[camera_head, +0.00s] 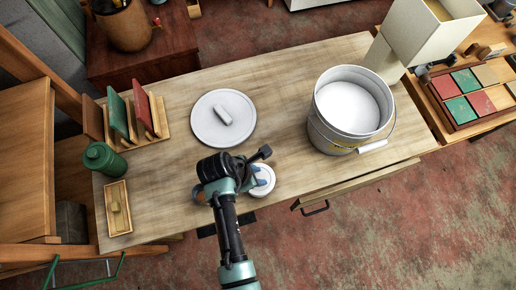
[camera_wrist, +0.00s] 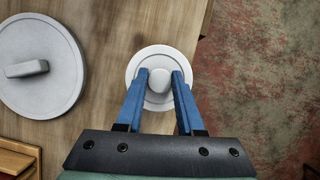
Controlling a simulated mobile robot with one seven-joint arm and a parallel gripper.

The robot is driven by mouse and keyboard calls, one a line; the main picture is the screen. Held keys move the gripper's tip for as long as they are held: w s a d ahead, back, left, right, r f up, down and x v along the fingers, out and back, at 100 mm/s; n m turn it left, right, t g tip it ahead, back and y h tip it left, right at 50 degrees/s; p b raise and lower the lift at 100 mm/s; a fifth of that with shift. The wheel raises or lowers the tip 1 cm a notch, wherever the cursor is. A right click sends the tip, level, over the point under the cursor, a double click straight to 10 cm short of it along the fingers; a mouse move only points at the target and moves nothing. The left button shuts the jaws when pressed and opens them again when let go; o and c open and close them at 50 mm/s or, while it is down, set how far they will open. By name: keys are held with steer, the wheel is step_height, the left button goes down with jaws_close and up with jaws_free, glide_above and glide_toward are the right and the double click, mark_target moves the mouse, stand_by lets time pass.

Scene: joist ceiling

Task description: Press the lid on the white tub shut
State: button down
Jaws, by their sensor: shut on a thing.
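A large white tub (camera_head: 322,128) with a wire handle stands open at the right of the table, white inside. A large round pale lid (camera_head: 206,132) with a bar handle lies flat left of it; it also shows in the wrist view (camera_wrist: 62,85). A small round white lid-like piece (camera_head: 266,188) is near the table's front edge. My gripper (camera_head: 257,178) is over that piece, its blue fingers shut on the central knob (camera_wrist: 158,77). Whether anything is under the small piece is hidden.
A wooden rack with coloured panels (camera_head: 127,120), a green canister (camera_head: 103,159) and a small wooden tray (camera_head: 118,222) stand at the left. A drawer (camera_head: 350,187) is partly open below the front edge. A tray of colour swatches (camera_head: 455,122) is at the right.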

steer(key=shift+f, duration=0.2)
steer(key=shift+f, duration=0.15)
steer(key=shift+c, duration=2.2)
jaws_free()
steer(key=d+p+v, duration=0.1)
steer(key=p+v, duration=0.4)
steer(key=v, duration=1.1)
steer(key=shift+w+r, duration=0.15)
steer(key=shift+r, duration=0.45)
